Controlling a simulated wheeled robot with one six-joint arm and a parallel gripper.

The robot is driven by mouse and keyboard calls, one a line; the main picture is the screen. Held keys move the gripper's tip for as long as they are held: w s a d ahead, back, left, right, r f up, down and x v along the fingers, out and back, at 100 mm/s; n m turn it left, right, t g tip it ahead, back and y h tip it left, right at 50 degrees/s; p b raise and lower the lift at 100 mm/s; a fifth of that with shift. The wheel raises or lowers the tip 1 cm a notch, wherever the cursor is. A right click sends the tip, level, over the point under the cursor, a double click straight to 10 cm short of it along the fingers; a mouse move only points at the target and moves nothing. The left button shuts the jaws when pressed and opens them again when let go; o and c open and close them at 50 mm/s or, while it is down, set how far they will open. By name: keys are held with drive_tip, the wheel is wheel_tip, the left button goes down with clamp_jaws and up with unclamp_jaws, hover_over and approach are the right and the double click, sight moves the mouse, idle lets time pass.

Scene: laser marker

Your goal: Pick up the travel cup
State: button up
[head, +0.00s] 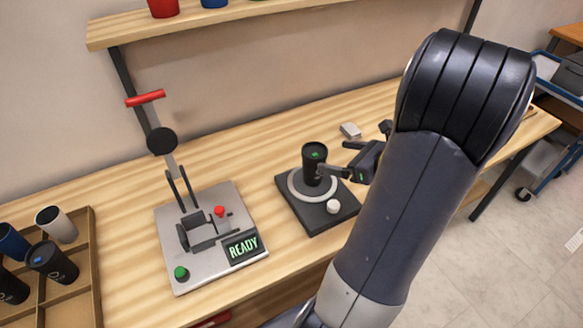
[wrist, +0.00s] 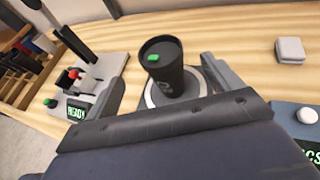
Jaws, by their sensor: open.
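A black travel cup (head: 314,160) with a green mark on its lid stands upright on a pale ring (head: 297,185) on a dark square base. My forearm hides part of the bench.
A grey device (head: 205,245) with a red-handled lever and a READY display stands left of the base. A wooden tray (head: 90,270) with several cups is at far left. A white knob (head: 333,206) is on the base. A small pale block (head: 350,130) lies behind. A shelf (head: 250,10) hangs above.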

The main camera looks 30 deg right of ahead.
sight(308, 149)
drive_tip(key=x, duration=1)
drive_tip(key=shift+w+r+p, duration=0.15)
drive_tip(key=shift+p, duration=0.25)
drive_tip(key=shift+c, duration=0.3)
drive_tip(key=c, duration=0.7)
